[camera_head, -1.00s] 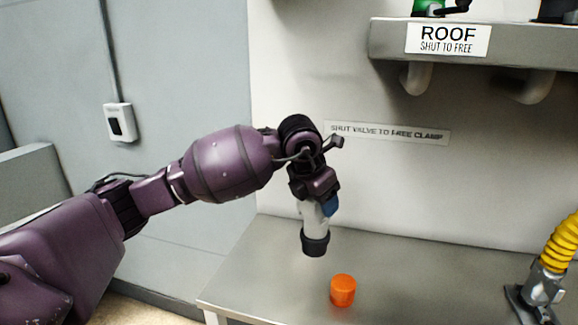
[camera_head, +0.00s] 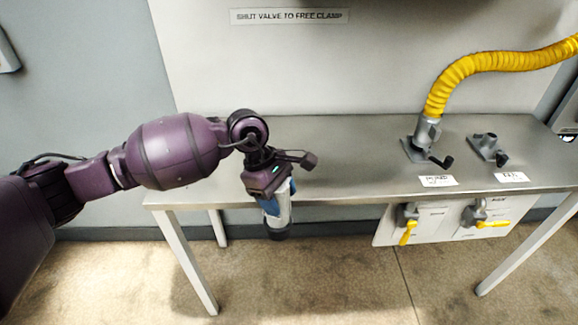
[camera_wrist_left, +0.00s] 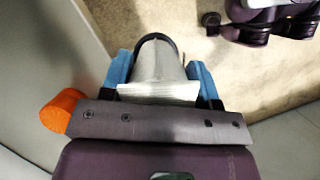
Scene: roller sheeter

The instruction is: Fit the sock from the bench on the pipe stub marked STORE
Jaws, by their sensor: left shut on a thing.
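The sock (camera_head: 279,212) is a pale grey sleeve with a black cuff, hanging cuff down. My left gripper (camera_head: 275,196) is shut on it in front of the bench's front edge. In the left wrist view, the sock (camera_wrist_left: 160,67) sits between blue fingers (camera_wrist_left: 160,80). Two pipe fittings stand on the bench's right part. The left one (camera_head: 427,132) carries a yellow hose (camera_head: 478,66); the right one (camera_head: 487,145) is a bare short stub. Their labels (camera_head: 438,181) and (camera_head: 511,177) are too blurred to read, and I see no legible STORE mark. My right gripper is out of view.
The metal bench (camera_head: 360,160) is clear between my left gripper and the fittings. Two yellow-handled valves (camera_head: 408,222) and (camera_head: 485,215) hang below its front edge. An orange cylinder (camera_wrist_left: 62,110) shows beside the gripper in the left wrist view. Floor is open in front.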

